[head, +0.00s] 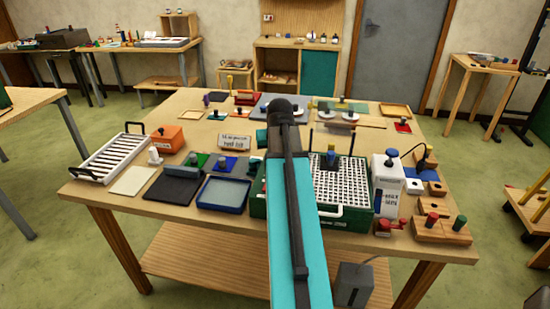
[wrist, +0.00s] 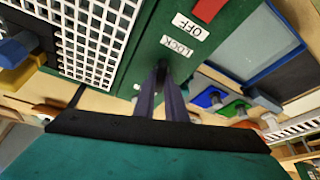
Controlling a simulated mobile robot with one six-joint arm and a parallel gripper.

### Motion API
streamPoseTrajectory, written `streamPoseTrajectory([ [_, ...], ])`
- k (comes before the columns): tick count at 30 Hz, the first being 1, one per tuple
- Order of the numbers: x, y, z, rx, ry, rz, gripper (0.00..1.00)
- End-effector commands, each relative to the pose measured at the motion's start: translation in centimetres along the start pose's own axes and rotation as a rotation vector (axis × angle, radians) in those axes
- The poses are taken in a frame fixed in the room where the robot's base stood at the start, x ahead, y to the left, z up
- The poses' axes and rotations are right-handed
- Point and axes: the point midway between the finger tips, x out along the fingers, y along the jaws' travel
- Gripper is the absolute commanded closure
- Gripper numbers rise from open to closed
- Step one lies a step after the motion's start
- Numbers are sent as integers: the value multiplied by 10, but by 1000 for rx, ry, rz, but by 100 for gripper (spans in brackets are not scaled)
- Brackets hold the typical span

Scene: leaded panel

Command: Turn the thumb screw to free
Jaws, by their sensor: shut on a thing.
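The thumb screw (wrist: 161,65) shows only as a small dark piece between my fingertips, on the green side of the machine box (wrist: 150,38). My gripper (wrist: 162,78) is shut on it in the wrist view, its two fingers close together. The fingers hide most of the screw, so I cannot tell how far it is turned. A white LOCK label (wrist: 176,46) and an OFF label (wrist: 191,27) sit beside the fingertips. In the head view the box (head: 333,216) carries a white grid, and my arm hides the gripper and screw.
A red part (wrist: 208,9) sits beside the OFF label. A blue-rimmed tray (head: 222,195) stands left of the box and a white dispenser (head: 388,184) right of it. Pads, blocks and small tools crowd the wooden table (head: 108,203).

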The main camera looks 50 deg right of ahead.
Motion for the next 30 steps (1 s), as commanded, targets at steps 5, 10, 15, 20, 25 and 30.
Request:
streamPoseTrajectory([
  [5,0,-1,0,113,-1,49,100],
  [10,0,-2,0,199,-1,83,100],
  [15,0,-2,0,251,-2,104,100],
  [20,0,-2,0,272,-2,113,100],
  [25,0,-2,0,276,-2,115,100],
  [30,0,-2,0,275,-3,115,100],
])
